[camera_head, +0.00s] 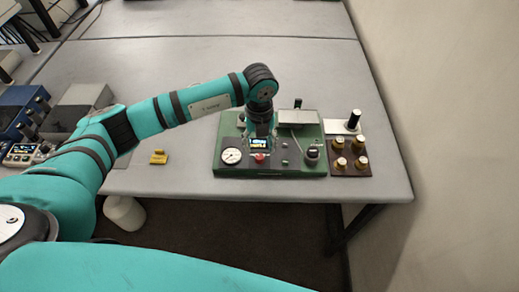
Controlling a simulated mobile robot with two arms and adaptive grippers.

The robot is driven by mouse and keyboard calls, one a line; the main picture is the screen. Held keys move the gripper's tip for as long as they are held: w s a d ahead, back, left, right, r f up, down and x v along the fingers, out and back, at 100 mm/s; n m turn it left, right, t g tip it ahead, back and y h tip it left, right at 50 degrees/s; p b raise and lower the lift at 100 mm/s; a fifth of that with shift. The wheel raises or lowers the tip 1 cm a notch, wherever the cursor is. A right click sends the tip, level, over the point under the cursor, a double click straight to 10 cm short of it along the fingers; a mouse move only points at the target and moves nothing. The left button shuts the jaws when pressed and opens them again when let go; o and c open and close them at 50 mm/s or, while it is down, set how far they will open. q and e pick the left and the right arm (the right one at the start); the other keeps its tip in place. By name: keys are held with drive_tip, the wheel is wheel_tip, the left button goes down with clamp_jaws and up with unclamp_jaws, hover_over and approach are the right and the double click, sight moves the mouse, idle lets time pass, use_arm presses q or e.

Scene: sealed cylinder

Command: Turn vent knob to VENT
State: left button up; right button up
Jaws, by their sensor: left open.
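A green panel box (318,170) stands near the table's front edge. Its face carries a round white gauge (231,156), a small lit display (260,142), a red knob (259,157) and a dark round knob (312,153) at the right. The labels are too small to read, so I cannot tell which knob is the vent knob. My left gripper (261,132) points down over the panel, just behind the display, and is open. Its fingertips are small and partly hidden, and I cannot tell whether they touch anything. My right gripper is not in view.
A brown tray (350,171) with several gold-topped pieces and a black cylinder (353,120) on a white plate stand right of the panel. Blue and grey devices (22,110) stand far left. The grey table (200,60) behind is clear.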

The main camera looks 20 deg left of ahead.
sight(260, 156)
use_arm(q)
wheel_tip(260, 156, down, 6)
drive_tip(key=shift+r+p, duration=0.1)
drive_tip(key=shift+p, duration=0.5)
clamp_jaws()
